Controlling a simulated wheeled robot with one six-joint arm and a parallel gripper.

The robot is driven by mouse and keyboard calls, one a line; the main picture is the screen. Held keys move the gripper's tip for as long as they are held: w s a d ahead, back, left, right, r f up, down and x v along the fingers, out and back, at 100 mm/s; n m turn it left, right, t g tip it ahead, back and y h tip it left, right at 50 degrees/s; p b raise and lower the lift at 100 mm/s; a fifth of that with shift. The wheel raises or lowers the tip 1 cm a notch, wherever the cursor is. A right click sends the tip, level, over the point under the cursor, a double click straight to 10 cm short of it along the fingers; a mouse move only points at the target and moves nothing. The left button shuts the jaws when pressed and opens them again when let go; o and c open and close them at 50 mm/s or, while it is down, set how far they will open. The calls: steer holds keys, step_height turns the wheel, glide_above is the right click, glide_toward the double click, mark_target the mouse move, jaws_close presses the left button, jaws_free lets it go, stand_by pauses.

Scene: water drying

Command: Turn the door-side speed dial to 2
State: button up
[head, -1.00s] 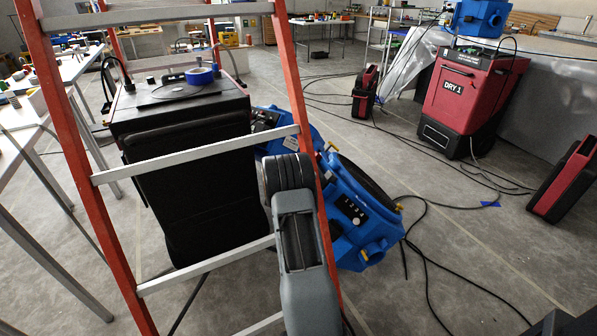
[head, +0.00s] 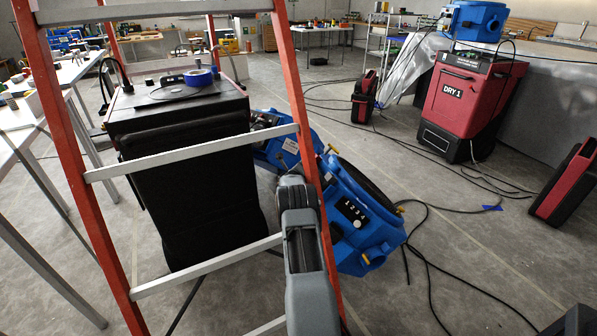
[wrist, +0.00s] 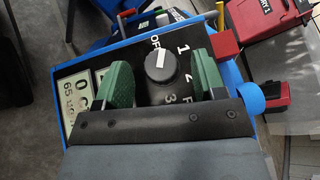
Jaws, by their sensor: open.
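In the wrist view a round black speed dial (wrist: 160,62) with a white pointer line sits on a black panel (wrist: 130,50) marked OFF, 1, 2 and 3. The pointer is up, towards OFF, perhaps slightly to the 1 side. My gripper (wrist: 161,70) is open. Its green pads stand on the left and right of the dial; I cannot tell whether they touch it. An hour meter (wrist: 76,100) is left of the left pad. In the head view my gripper is hidden behind my arm. Two blue blowers stand beyond the ladder, one left (head: 272,150) and one right (head: 370,228).
An orange ladder (head: 72,140) with grey rungs stands close in front. A black cabinet (head: 205,205) is behind it, with blue tape (head: 198,77) on top. A red DRY 1 machine (head: 465,98) stands at the back right. Cables (head: 440,275) cross the floor.

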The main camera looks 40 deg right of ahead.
steer(key=shift+w+d, duration=0.1)
steer(key=shift+d, duration=0.1)
steer(key=c, duration=0.9)
steer(key=shift+f, duration=0.1)
steer(key=shift+c, duration=0.2)
steer(key=shift+f+b, duration=0.1)
steer(key=shift+b, duration=0.2)
